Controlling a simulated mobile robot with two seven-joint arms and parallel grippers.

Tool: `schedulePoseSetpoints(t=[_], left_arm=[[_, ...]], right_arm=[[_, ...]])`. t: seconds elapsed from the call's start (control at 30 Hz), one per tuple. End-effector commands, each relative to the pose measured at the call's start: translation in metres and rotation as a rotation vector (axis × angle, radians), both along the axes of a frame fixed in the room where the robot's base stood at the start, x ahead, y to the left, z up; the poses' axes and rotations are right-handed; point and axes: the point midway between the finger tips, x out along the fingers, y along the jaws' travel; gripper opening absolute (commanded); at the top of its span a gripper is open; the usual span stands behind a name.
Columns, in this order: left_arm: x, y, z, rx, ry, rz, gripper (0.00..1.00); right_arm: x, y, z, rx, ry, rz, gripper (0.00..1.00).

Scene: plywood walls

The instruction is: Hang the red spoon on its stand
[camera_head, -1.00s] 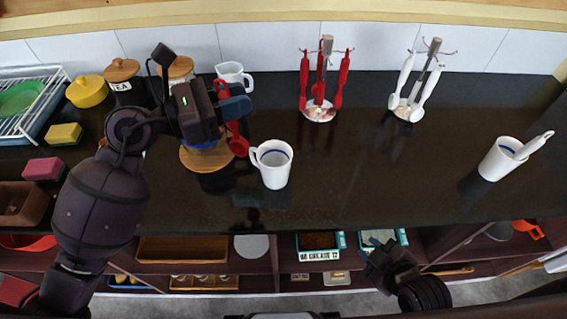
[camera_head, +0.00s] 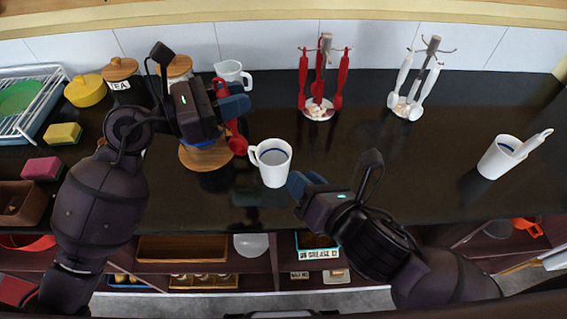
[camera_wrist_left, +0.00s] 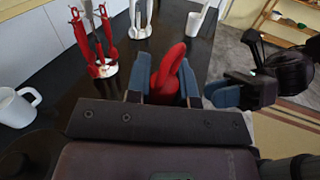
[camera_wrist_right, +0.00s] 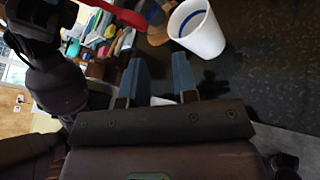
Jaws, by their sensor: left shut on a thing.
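The red spoon (camera_head: 236,141) is in my left gripper (camera_head: 228,100), over the left part of the counter with its round end hanging down. In the left wrist view the spoon (camera_wrist_left: 171,72) sits between the two blue fingers (camera_wrist_left: 163,84), shut on it. The stand (camera_head: 318,112) with several red utensils is at the back of the counter, right of that gripper; it also shows in the left wrist view (camera_wrist_left: 103,70). My right gripper (camera_head: 302,184) is open and empty by the counter's front, as its parted fingers show in the right wrist view (camera_wrist_right: 160,82).
A white mug (camera_head: 274,169) stands between my grippers, close to the right one. A second stand (camera_head: 406,113) with white utensils is right of the red one. A white cup (camera_head: 494,160) with a utensil stands far right. A wooden board (camera_head: 200,183) lies under the left gripper.

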Motion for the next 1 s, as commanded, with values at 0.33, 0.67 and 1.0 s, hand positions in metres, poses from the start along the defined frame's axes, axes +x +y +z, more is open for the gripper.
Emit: schedulePoseSetpoints(t=[0.33, 0.67, 1.0], left_arm=[[0.000, 0.000, 0.000, 0.000, 0.000, 0.000, 0.00], [0.000, 0.000, 0.000, 0.000, 0.000, 0.000, 0.00], [0.000, 0.000, 0.000, 0.000, 0.000, 0.000, 0.00]], right_arm=[[-0.008, 0.033, 0.057, -0.345, -0.484, 0.170, 0.27], [0.000, 0.046, 0.065, -0.401, -0.569, 0.188, 0.27], [0.041, 0.080, 0.065, -0.400, -0.566, 0.187, 0.27]])
